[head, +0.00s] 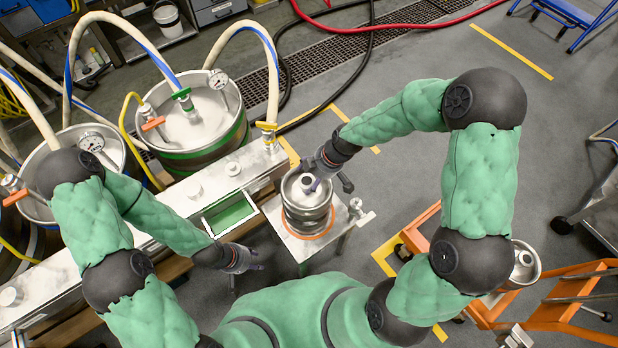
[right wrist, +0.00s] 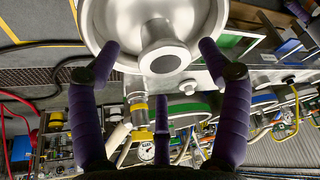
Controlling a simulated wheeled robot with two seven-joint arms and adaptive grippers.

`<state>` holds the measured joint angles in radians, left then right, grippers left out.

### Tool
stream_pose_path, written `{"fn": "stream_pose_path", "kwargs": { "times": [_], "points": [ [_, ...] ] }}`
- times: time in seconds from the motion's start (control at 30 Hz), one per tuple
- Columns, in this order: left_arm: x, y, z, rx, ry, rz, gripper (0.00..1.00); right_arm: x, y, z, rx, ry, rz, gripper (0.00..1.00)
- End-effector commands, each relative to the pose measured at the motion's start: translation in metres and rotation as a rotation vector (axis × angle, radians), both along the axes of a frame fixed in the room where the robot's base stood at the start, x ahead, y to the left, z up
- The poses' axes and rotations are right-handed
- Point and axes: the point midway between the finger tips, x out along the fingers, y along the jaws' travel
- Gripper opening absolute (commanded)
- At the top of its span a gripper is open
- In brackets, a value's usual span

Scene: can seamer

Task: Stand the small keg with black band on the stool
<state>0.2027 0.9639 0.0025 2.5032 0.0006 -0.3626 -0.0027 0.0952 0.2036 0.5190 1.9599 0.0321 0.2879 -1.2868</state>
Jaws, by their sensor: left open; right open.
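A small steel keg (head: 301,192) stands upright on the small metal stool (head: 337,243), over an orange ring on the stool top. I cannot make out a black band on it. My right gripper (head: 318,180) is at the keg's top from the upper right. In the right wrist view its open fingers (right wrist: 158,55) are spread at either side of the keg's neck (right wrist: 163,50); contact is unclear. My left gripper (head: 248,259) is open and empty, low to the left of the stool. Another small keg (head: 525,262) is at the right on an orange cart, partly behind my right arm.
A metal counter (head: 165,215) with a green-lined opening (head: 229,213) runs left of the stool. Large kegs (head: 195,110) with hoses and gauges stand behind it. The orange cart (head: 570,290) is at the lower right.

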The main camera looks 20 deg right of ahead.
Motion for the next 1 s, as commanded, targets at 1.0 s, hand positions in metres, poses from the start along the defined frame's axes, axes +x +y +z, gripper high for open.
{"fn": "stream_pose_path", "kwargs": {
  "times": [1.0],
  "points": [
    [0.000, 0.000, 0.029, 0.000, 0.000, 0.000, 0.42, -0.015, -0.030, 0.083, 0.000, 0.001, 0.000, 0.78]
  ]
}}
